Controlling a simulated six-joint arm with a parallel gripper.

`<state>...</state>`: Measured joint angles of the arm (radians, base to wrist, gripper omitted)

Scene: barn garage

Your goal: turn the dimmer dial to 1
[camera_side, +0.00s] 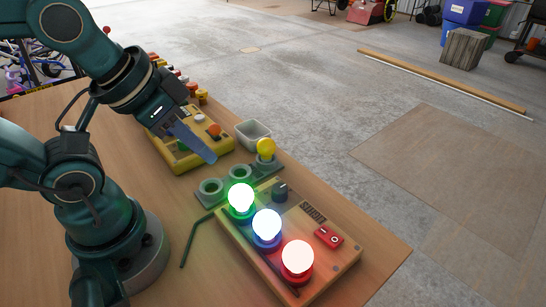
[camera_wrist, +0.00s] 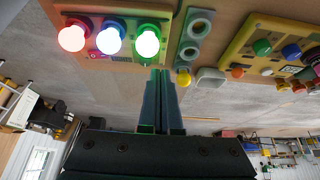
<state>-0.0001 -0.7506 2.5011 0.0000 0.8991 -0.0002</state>
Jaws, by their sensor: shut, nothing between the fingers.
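The dimmer dial (camera_side: 280,191) is a dark round knob on the light wooden lamp board (camera_side: 345,262), near its back left corner in the side view. Its setting is too small to read. Three bulbs on the board are lit, in a green (camera_side: 241,198), a blue (camera_side: 267,226) and a red (camera_side: 298,258) socket. My gripper (camera_side: 211,157) is shut and empty. It is above the table, up and left of the dial in the side view and apart from it. In the wrist view its closed fingers (camera_wrist: 159,74) point toward the board; I cannot make out the dial there.
A red switch (camera_side: 328,237) sits on the board. A grey socket strip (camera_side: 210,187) with a yellow bulb (camera_side: 266,147) stands behind it. A yellow panel (camera_side: 180,160) with buttons and a small tray (camera_side: 254,132) are farther back. A green hex key (camera_side: 189,240) lies left of the board.

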